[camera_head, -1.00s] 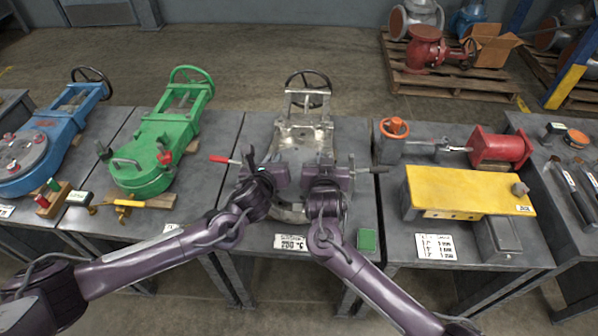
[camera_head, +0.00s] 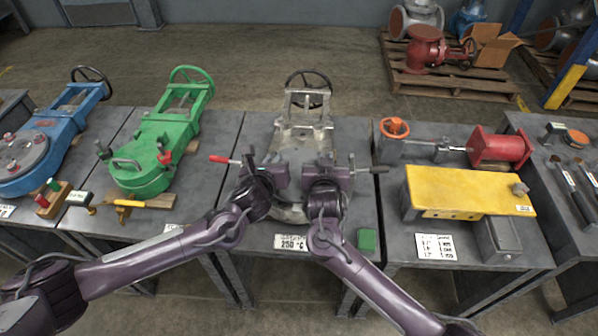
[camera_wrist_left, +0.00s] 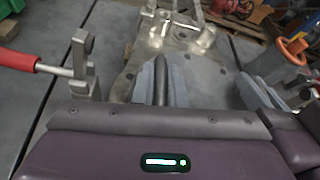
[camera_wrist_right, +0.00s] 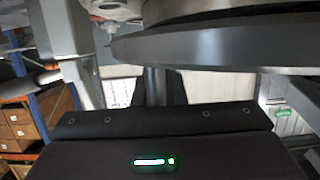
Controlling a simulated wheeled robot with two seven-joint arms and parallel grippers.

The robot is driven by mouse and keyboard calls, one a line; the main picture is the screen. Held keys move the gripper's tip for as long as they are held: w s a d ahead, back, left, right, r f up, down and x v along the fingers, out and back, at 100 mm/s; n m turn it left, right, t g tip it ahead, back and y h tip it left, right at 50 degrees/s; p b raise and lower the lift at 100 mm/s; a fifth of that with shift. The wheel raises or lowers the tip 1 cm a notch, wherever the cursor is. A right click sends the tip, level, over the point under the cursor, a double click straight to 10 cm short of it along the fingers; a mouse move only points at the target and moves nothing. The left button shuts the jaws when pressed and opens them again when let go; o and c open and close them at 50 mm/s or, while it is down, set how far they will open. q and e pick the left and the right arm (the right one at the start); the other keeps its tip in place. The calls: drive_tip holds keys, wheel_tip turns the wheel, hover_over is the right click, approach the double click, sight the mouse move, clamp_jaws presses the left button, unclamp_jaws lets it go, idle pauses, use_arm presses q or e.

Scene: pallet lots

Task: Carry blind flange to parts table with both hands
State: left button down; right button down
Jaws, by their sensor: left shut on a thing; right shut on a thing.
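A grey valve body (camera_head: 300,145) with a handwheel lies on the middle table (camera_head: 350,220). Both my grippers are over its near end, side by side. My left gripper (camera_head: 270,166) is shut; the left wrist view shows its pale fingers pressed about a dark upright strip (camera_wrist_left: 161,80). My right gripper (camera_head: 325,164) is shut too. In the right wrist view a wide dark round rim, which looks like the blind flange (camera_wrist_right: 210,48), hangs just above its fingers. In the head view the flange is mostly hidden by my wrists. Which table is the parts table I cannot tell.
A red-handled lever (camera_head: 219,159) and a black-handled lever (camera_head: 377,170) stick out beside my grippers. A green block (camera_head: 367,239) lies at the table's front right. The left table holds a green valve (camera_head: 155,150); the right one a yellow block (camera_head: 470,190).

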idle(0.4)
use_arm(q)
drive_tip(key=shift+w+r, duration=0.15)
drive_tip(key=shift+r, duration=0.1)
use_arm(e)
drive_tip(key=shift+w+r, duration=0.15)
drive_tip(key=shift+r, duration=0.1)
use_arm(q)
drive_tip(key=shift+r, duration=0.1)
use_arm(e)
drive_tip(key=shift+r, duration=0.1)
